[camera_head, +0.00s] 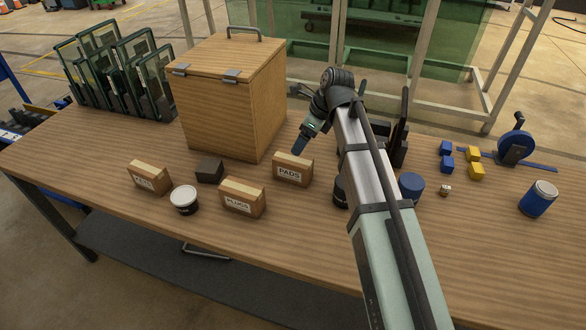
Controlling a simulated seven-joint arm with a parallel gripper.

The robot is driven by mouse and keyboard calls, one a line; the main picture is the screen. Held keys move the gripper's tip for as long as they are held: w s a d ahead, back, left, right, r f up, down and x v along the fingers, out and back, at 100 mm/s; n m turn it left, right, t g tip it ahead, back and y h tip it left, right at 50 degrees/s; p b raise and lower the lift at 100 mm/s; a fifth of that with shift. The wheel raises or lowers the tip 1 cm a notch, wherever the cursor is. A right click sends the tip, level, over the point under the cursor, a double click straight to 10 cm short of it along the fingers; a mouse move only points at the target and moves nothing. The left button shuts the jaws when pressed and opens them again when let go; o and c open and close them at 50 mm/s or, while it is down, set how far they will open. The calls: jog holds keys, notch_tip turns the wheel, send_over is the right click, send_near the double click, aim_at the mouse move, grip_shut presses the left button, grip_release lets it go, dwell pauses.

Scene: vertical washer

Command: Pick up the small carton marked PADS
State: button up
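The small carton marked PADS (291,169) stands on the wooden table, label facing me, just right of the wooden box's base. My gripper (299,147) is above and close to the carton's right end, pointing down and left. Its fingertips look dark and small, and I cannot tell whether they are apart or touch the carton. Two similar cartons stand nearby: one with a label that looks like PLUGS (242,198) in front and left, and one with a hard-to-read label (149,178) farther left.
A wooden box with a lid handle (230,98) stands behind the cartons. A dark block (209,170) and a white-lidded tub (184,200) sit between cartons. My arm crosses the table's right half, partly hiding a dark round item (340,192).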

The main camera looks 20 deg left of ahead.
aim_at(294, 158)
jog(key=x, duration=0.6)
jog(key=shift+a+f, duration=0.2)
jog(key=shift+f, duration=0.15)
jog(key=shift+d+x, duration=0.2)
jog(key=shift+x, duration=2.4)
jog(key=shift+s+f, duration=0.15)
jog(key=shift+f, duration=0.2)
jog(key=c, duration=1.2)
